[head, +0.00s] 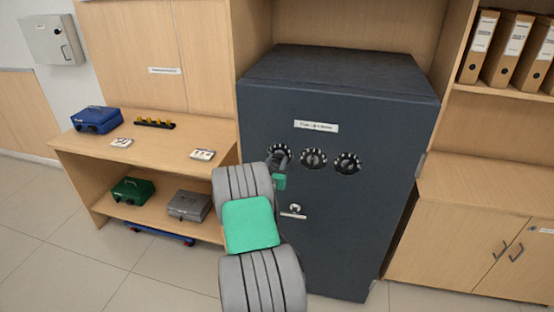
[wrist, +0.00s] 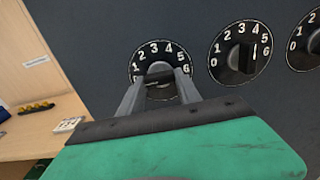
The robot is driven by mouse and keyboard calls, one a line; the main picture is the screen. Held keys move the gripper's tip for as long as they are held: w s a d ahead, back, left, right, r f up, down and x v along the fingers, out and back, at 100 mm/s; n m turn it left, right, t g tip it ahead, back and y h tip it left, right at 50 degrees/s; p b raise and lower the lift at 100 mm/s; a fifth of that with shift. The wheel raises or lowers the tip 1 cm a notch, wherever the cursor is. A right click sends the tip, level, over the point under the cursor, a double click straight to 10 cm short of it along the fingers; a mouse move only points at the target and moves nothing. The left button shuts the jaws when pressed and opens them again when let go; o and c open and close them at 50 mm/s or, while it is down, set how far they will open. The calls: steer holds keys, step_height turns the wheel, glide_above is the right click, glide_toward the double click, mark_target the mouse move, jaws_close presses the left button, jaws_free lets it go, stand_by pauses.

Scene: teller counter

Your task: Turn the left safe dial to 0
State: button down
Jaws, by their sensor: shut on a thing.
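The left safe dial (head: 279,153) is a black round dial with white numbers, the leftmost of three on the dark grey safe (head: 345,225). My gripper (wrist: 159,78) is shut on the dial's knob (wrist: 160,72), with one finger on each side. The knob's bar appears to lie roughly across the dial. Its pointer mark cannot be read clearly. In the head view my gripper (head: 277,164) partly covers the left dial.
The middle dial (head: 313,158) and right dial (head: 347,163) sit close to the right. A safe handle (head: 294,210) is below. A wooden shelf (head: 185,142) on the left holds cash boxes; a wooden cabinet (head: 470,225) stands right.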

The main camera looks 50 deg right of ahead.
steer(key=shift+r, duration=0.1)
stand_by(0.4)
steer(key=c, duration=0.8)
jaws_free()
steer(key=shift+c, duration=0.2)
steer(key=b+v, duration=0.1)
steer(key=v, duration=0.6)
steer(key=shift+a+b, duration=0.4)
steer(key=shift+s, duration=0.15)
